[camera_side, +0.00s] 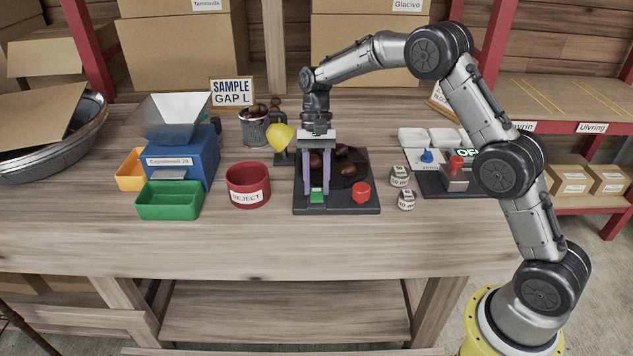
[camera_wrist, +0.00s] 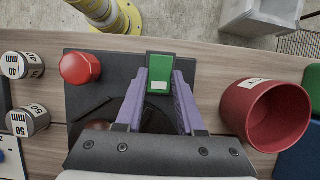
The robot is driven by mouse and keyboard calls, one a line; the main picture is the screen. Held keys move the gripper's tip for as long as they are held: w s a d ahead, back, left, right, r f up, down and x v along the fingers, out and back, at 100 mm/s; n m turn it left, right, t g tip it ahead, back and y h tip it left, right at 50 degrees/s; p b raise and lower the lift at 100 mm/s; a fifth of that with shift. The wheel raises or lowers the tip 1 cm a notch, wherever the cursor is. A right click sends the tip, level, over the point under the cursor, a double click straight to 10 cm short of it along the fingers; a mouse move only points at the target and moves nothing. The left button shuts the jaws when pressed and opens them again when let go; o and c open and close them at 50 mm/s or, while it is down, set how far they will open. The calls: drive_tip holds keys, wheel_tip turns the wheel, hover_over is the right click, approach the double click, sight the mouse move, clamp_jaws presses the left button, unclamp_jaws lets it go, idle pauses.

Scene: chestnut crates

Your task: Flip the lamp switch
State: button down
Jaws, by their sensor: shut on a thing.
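My gripper (camera_side: 317,196) points down over the front of a black base plate (camera_side: 340,209). Its two purple fingers, also in the wrist view (camera_wrist: 159,88), are shut on a green switch-like block (camera_wrist: 159,60) with a pale label. The green block also shows low between the fingertips in the side view (camera_side: 317,198). A red knob (camera_side: 361,192) sits on the same plate, to the right of the fingers. A yellow lamp-like head (camera_side: 281,137) stands behind and left of my gripper. A round dark dish (camera_side: 358,168) with brown chestnuts lies behind the fingers, partly hidden.
A red REJECT bin (camera_side: 248,187) stands left of the plate. A blue machine (camera_side: 183,158) and green tray (camera_side: 169,201) are further left. The table front is clear.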

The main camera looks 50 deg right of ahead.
drive_tip(key=shift+s+a+r+t+h, duration=0.1)
drive_tip(key=shift+s+t+h, duration=0.05)
drive_tip(key=shift+t+h, duration=0.3)
drive_tip(key=shift+s+a+t+h, duration=0.1)
drive_tip(key=shift+t+h, duration=0.35)
drive_tip(key=c, duration=0.5)
unclamp_jaws()
drive_tip(key=shift+w+d+r, duration=0.3)
drive_tip(key=shift+r, duration=1.95)
drive_tip(key=shift+w+d+r, duration=0.25)
drive_tip(key=shift+r, duration=2.05)
drive_tip(key=shift+w+d+r, duration=0.3)
drive_tip(key=shift+r, duration=1.95)
